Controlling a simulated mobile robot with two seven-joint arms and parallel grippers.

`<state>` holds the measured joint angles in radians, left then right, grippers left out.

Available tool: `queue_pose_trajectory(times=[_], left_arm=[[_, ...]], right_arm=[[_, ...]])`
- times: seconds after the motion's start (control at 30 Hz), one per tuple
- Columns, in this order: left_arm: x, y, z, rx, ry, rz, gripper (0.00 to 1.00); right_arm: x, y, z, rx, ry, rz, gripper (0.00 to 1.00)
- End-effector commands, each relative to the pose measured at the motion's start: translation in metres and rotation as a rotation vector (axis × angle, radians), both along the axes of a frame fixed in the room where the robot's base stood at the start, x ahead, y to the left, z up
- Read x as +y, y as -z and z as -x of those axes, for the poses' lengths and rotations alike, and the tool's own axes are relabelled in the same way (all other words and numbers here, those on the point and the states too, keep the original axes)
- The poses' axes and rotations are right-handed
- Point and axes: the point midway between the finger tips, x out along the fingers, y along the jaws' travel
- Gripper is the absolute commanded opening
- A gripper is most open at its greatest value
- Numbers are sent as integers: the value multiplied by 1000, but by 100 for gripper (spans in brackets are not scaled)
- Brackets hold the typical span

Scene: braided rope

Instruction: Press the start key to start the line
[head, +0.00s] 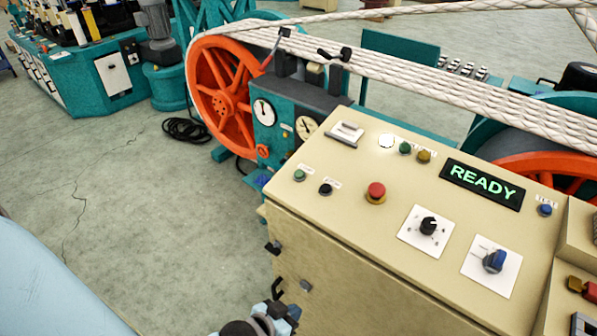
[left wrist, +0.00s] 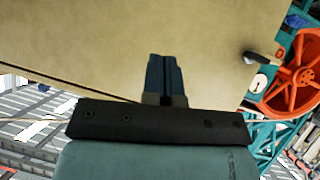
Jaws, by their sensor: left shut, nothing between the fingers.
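The beige control panel (head: 350,235) fills the right of the head view. A green key (head: 299,175) and a black key (head: 325,188) sit near its left edge; their small labels are too small to read, so I cannot tell which is the start key. A display (head: 482,184) reads READY in green. My left gripper (head: 284,308) is low at the bottom edge of the head view, in front of the cabinet's side and below the panel top, apart from the keys. In the left wrist view its fingers (left wrist: 165,78) are together and empty, against a beige surface. My right gripper is out of view.
A red mushroom button (head: 376,190), a black knob (head: 429,226), a blue knob (head: 494,260) and a blue button (head: 545,209) share the panel. Small latches (head: 273,247) jut from the cabinet's side. Behind run the braided rope (head: 400,75) and an orange wheel (head: 222,95). Open floor lies left.

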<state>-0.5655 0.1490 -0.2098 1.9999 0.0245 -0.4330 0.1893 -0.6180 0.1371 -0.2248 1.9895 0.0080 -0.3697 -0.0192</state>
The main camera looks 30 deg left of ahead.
Motion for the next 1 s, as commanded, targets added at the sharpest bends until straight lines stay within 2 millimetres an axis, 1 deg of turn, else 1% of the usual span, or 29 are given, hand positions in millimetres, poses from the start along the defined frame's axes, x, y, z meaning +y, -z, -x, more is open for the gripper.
queue_pose_trajectory(times=[0.03, 0.17, 0.2, 0.27, 0.3, 0.37, 0.5, 0.57, 0.6, 0.7, 0.8, 0.9, 1.0], left_arm=[[9, -17, -19, 10, -63, 72, 0], [36, -56, -67, 76, -294, 344, 0], [45, -70, -82, 94, -372, 438, 0], [57, -92, -103, 120, -487, 581, 0], [66, -107, -116, 134, -561, 674, 0], [77, -128, -133, 154, -667, 807, 0], [101, -176, -167, 181, -883, 1104, 0], [110, -197, -180, 188, -969, 1238, 0], [117, -212, -189, 191, -1026, 1331, 0], [132, -246, -207, 198, -1154, 1548, 0], [143, -271, -218, 205, -1245, 1716, 0], [149, -287, -225, 208, -1302, 1826, 0], [152, -293, -227, 212, -1331, 1881, 0]], right_arm=[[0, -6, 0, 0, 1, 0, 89], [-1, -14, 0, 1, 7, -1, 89], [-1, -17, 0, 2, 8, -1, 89], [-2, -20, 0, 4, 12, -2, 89], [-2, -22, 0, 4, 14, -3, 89], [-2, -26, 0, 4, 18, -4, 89], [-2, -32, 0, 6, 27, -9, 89], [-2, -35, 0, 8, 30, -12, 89], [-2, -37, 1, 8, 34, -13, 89], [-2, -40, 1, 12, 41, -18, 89], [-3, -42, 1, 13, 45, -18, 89], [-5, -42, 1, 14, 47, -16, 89], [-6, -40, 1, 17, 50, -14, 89]])
